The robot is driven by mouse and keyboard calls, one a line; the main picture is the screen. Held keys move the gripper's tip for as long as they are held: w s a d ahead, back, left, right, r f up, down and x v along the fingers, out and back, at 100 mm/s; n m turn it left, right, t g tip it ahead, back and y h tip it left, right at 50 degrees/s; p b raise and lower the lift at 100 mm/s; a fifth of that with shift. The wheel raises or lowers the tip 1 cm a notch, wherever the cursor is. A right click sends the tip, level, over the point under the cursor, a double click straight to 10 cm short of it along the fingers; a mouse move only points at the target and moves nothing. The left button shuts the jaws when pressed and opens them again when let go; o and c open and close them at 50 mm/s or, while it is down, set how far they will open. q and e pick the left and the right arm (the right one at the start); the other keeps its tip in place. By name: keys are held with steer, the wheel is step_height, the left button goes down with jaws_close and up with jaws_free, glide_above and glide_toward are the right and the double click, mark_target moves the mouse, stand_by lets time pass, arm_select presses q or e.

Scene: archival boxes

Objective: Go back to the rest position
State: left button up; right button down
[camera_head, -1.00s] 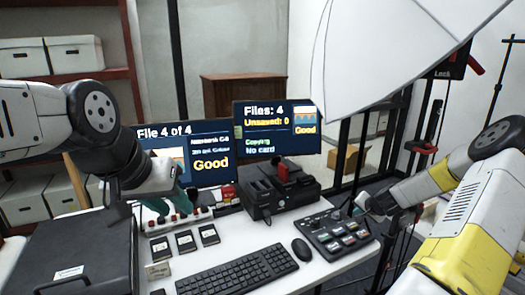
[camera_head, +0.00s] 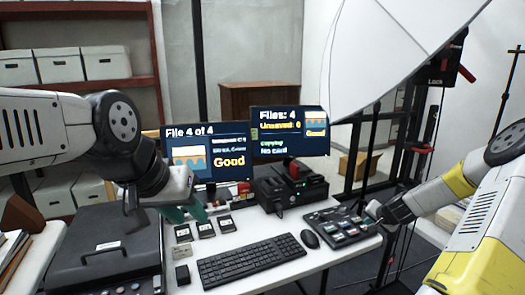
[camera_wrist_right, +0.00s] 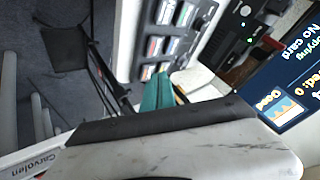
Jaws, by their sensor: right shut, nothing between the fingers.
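My left gripper (camera_head: 187,212), with teal fingers, hangs over the white desk (camera_head: 285,275) at the left, just behind a row of small black cards (camera_head: 205,229). Its fingers look apart, with nothing seen between them.
A keyboard (camera_head: 252,260) and mouse (camera_head: 310,240) lie on the desk. Two monitors (camera_head: 290,130) and a black dock (camera_head: 290,188) stand behind. A black case (camera_head: 105,255) is under my left arm. A white umbrella (camera_head: 390,50) hangs at upper right, near a stand.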

steer(key=s+a+r+n+g+y, duration=0.1)
steer(key=s+a+r+n, duration=0.2)
steer(key=s+a+r, duration=0.5)
steer(key=s+a+r+n+g, duration=0.1)
steer(key=s+a+r+n, duration=0.25)
steer(key=a+r, duration=0.8)
steer(key=s+a+r+n, duration=0.1)
steer(key=s+a+r, duration=0.2)
steer(key=s, duration=0.8)
steer(key=s+a+r+n+y, duration=0.1)
steer(key=s+a+r, duration=0.2)
steer(key=s, duration=0.9)
step_height(320, 180, up, 3)
steer(key=shift+f+n+g, duration=0.1)
steer(key=shift+n+g, duration=0.25)
steer(key=shift+g, duration=0.05)
